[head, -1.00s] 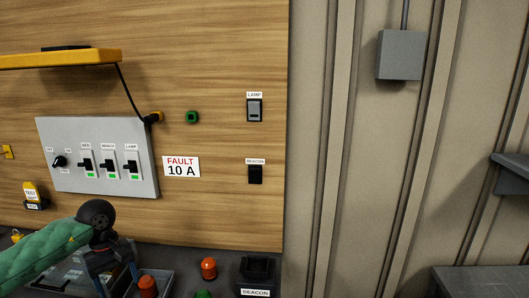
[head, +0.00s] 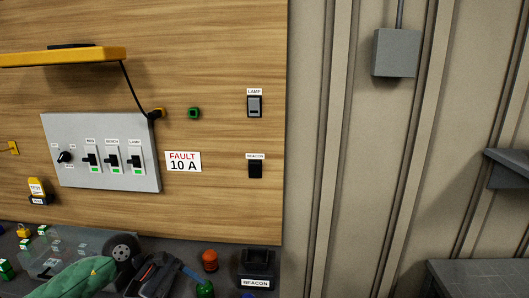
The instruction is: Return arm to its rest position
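My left arm, in a green sleeve, comes in low from the left in the head view. Its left gripper (head: 190,276) lies at the bottom edge, past the round black wrist joint, and points right. Its fingertips are near a green dome (head: 204,289) and below an orange dome (head: 210,260). I cannot make out the gap between the fingers or anything held. My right gripper is not in view.
A grey panel (head: 77,177) with a knob and three switches is on the wooden board. LAMP (head: 254,105) and BEACON (head: 255,168) switches sit to its right. A black BEACON holder (head: 258,265) stands on the bench. A clear-looking tray (head: 68,245) lies behind my arm.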

